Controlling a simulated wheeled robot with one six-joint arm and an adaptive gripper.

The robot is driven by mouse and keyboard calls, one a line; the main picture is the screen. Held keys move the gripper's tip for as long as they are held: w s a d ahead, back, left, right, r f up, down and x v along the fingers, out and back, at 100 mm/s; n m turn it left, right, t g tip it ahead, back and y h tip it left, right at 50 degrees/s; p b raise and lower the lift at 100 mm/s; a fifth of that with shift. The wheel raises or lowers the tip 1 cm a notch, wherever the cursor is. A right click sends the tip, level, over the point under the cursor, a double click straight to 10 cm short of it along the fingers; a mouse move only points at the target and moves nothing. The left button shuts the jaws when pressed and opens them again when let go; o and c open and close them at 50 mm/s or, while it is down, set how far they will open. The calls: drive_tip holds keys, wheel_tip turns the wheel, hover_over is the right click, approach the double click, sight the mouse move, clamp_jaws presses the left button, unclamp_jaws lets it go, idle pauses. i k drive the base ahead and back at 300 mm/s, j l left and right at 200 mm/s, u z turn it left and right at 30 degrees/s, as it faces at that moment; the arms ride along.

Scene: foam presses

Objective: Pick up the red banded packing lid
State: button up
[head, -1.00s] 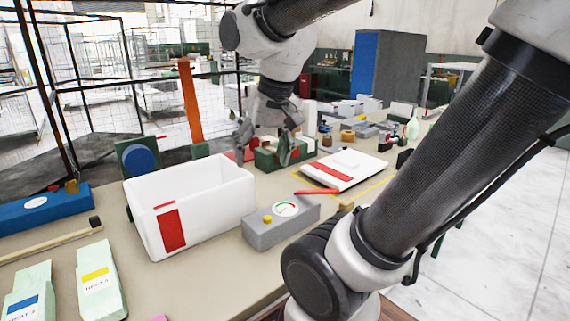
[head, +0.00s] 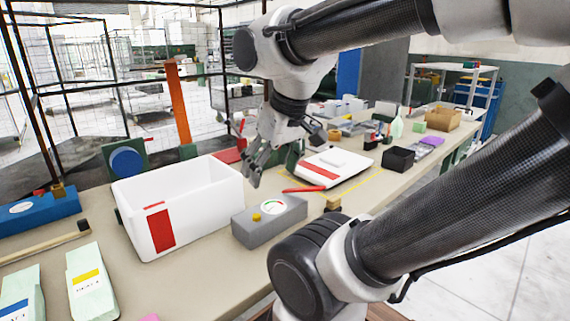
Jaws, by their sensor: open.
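The packing lid (head: 349,162) is a flat white panel with a red band and a small raised block on top. It lies on the bench, right of centre in the head view, within a yellow outline. My gripper (head: 256,178) hangs to the left of the lid, above the bench and apart from it. Its fingers are spread and empty. A white box (head: 205,202) with a red patch on its front stands open-topped to the left of my gripper.
A grey gauge box (head: 268,227) stands in front of my gripper. A red bar (head: 303,189) lies by the lid's near edge. A black bin (head: 398,158) is right of the lid. Green-white packs (head: 91,287) lie at front left. An orange post (head: 178,103) rises behind the white box.

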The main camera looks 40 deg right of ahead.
sight(329, 169)
drive_tip(key=k+j+z, duration=0.1)
drive_tip(key=z, duration=0.3)
drive_tip(key=k+j+z, duration=0.15)
drive_tip(key=z, duration=0.2)
drive_tip(key=j+z, duration=0.15)
drive_tip(key=z, duration=0.6)
drive_tip(key=k, duration=0.05)
